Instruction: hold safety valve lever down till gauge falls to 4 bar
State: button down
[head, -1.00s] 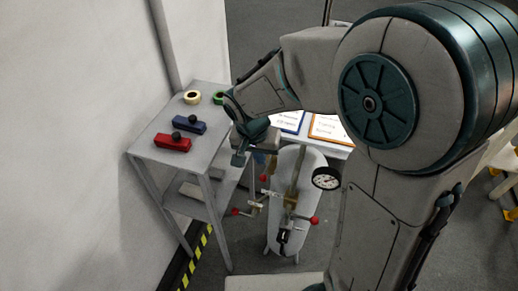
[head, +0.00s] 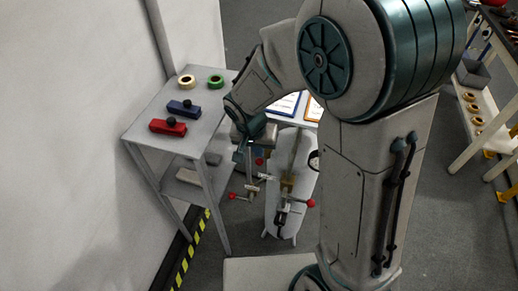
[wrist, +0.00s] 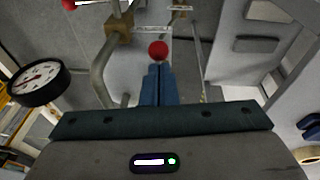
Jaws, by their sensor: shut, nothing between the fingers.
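The pale vessel (head: 285,190) stands below my arm, with brass pipework and several red-knobbed levers. One red knob (head: 259,162) lies close to my gripper (head: 249,160). In the wrist view this red knob (wrist: 158,48) appears just beyond the tips of my shut blue fingers (wrist: 160,72); I cannot tell whether they touch it. The pressure gauge (wrist: 40,83), a black-rimmed white dial, shows at the left of the wrist view. Its needle is too small to read. In the head view my arm hides most of the gauge (head: 314,160).
A grey side table (head: 150,120) at the left holds a red block (head: 168,127), a blue block (head: 184,108) and two tape rolls. Other red knobs (head: 311,203) stick out from the vessel. A workbench (head: 495,100) stands at the far right.

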aim_at(258, 159)
jog(key=shift+s+f+b, duration=0.1)
jog(key=shift+f+b, duration=0.2)
jog(key=shift+b, duration=0.65)
jog(key=shift+t, duration=0.3)
jog(key=f+t+b, duration=0.1)
jog(key=b, duration=0.4)
jog(key=f+t+h+b, duration=0.1)
jog(key=b, duration=0.4)
jog(key=shift+s+a+f+b, duration=0.15)
jog(key=shift+s+f+b, duration=0.15)
jog(key=shift+b, duration=0.1)
jog(key=t+b, duration=0.1)
jog(key=b, duration=0.4)
jog(key=f+t+h+b, duration=0.1)
jog(key=b, duration=0.4)
jog(key=shift+s+f+b, duration=0.2)
jog(key=shift+f+b, duration=0.1)
jog(key=shift+b, duration=0.1)
jog(key=shift+f+t+b, duration=0.1)
jog(key=shift+t+b, duration=0.3)
jog(key=shift+b, duration=1.5)
jog(key=shift+f, duration=0.1)
